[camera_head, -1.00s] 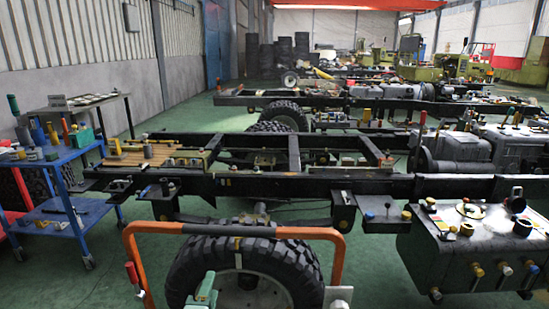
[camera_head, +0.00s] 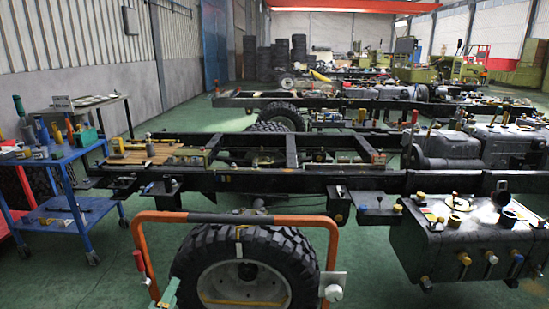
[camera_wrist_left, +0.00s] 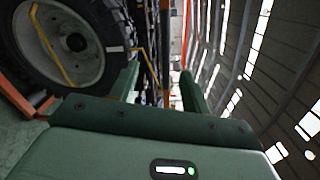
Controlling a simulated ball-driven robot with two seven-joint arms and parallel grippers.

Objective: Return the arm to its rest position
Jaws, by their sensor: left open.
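My left gripper (camera_head: 168,292) shows as a small green piece at the bottom edge of the head view, in front of the left part of the orange tube frame (camera_head: 138,240). In the left wrist view my left gripper (camera_wrist_left: 161,90) has its two green fingers apart with nothing held between them. It points past the large black tyre (camera_wrist_left: 112,20), which lies to the left there. The rest of the left arm is out of the head view. My right gripper is in neither view.
The tyre with its pale hub (camera_head: 245,283) stands close in front. The dark chassis frame (camera_head: 270,182) crosses behind it. A blue trolley (camera_head: 62,188) with tools stands at the left, and a black tank (camera_head: 440,245) at the right. Green floor (camera_head: 110,275) is clear at the lower left.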

